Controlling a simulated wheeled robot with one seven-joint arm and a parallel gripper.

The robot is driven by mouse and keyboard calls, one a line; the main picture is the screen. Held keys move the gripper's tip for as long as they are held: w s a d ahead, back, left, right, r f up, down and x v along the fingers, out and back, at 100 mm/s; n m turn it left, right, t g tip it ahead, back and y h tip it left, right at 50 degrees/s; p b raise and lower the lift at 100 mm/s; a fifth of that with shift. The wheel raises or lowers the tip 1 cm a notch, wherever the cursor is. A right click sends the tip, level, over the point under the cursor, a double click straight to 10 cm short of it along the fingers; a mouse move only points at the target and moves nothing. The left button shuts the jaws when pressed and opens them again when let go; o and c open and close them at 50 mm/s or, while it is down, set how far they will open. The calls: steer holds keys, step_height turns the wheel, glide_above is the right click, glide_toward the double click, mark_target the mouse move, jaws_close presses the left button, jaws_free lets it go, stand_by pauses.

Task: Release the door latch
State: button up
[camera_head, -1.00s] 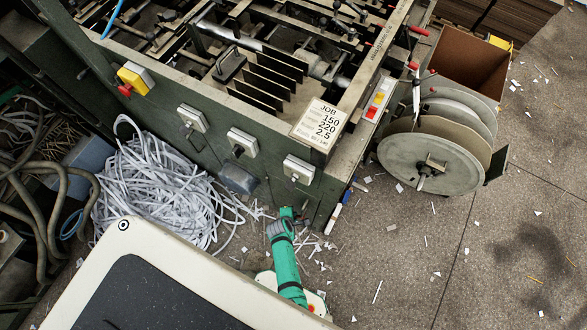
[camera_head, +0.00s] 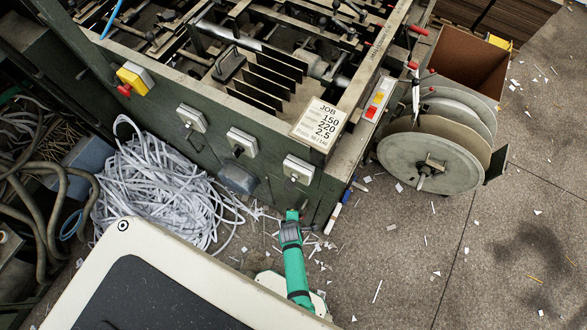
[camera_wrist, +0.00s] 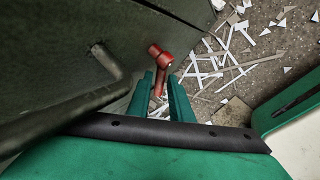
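A red latch lever (camera_wrist: 160,56) shows in the wrist view, standing out from the dark green door panel (camera_wrist: 75,50). Its rounded head is just beyond my fingertips, and its lower part shows between them. My gripper (camera_wrist: 161,88) has its two green fingers apart, one on each side of the lever. A gap seems to show beside the lever, and I cannot tell whether either finger touches it. In the head view my gripper (camera_head: 291,214) is low by the machine's front corner, seen from above. The latch cannot be made out there.
A bent dark handle (camera_wrist: 100,90) stands out from the panel left of my fingers. The green machine (camera_head: 165,125) rises beside my arm. A heap of white paper strips (camera_head: 155,190) lies left. A large reel (camera_head: 430,165) stands right. The floor between is open, with scraps.

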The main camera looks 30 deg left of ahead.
steer(key=v, duration=1.1)
